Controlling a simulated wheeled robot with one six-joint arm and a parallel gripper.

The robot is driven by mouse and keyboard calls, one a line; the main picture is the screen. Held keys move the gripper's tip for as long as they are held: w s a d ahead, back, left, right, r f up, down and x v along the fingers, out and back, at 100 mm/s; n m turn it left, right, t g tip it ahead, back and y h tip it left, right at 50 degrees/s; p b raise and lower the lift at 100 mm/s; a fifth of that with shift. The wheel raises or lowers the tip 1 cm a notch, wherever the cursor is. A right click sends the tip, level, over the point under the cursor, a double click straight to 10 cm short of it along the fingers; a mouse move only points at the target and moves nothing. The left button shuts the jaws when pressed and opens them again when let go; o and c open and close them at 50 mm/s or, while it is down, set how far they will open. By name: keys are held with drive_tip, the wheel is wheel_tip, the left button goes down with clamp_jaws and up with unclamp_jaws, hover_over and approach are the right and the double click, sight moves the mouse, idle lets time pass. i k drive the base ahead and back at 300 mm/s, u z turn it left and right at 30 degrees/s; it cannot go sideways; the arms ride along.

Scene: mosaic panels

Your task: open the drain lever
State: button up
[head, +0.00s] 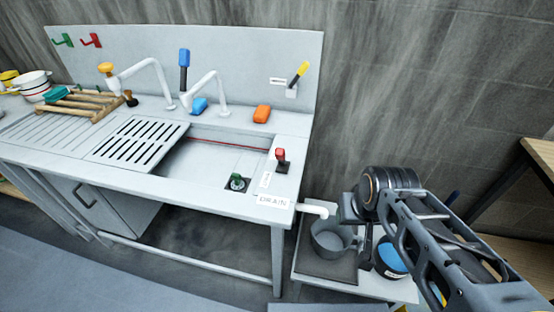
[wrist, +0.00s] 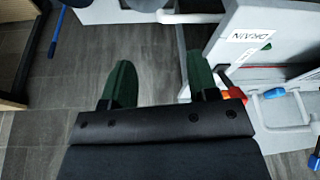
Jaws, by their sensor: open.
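A red-handled lever (head: 280,155) stands upright on a dark base at the right end of the sink counter. A white DRAIN label (head: 273,202) is on the counter's front right corner, with a smaller label (head: 265,180) behind it. The DRAIN label also shows, turned over, in the wrist view (wrist: 250,38). My gripper (head: 345,208) is right of the counter corner, apart from the red lever. In the wrist view my gripper (wrist: 162,78) has two green fingers spread apart with only floor between them. A red-orange part (wrist: 232,84) shows beside the right finger; I cannot tell what it is.
The sink basin (head: 205,165) holds a small green-topped fitting (head: 238,182). A yellow lever (head: 299,73) is on the backsplash, and an orange block (head: 262,114) lies below it. A low side table (head: 308,262) with a grey pot (head: 332,240) stands under my gripper.

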sight(279, 154)
drive_tip(key=k, duration=0.85)
drive_tip(key=u, duration=1.95)
drive_tip(key=i, duration=1.2)
drive_tip(key=z, duration=2.3)
drive_tip(key=i, duration=0.45)
drive_tip(key=z, duration=0.05)
drive_tip(key=k, duration=0.15)
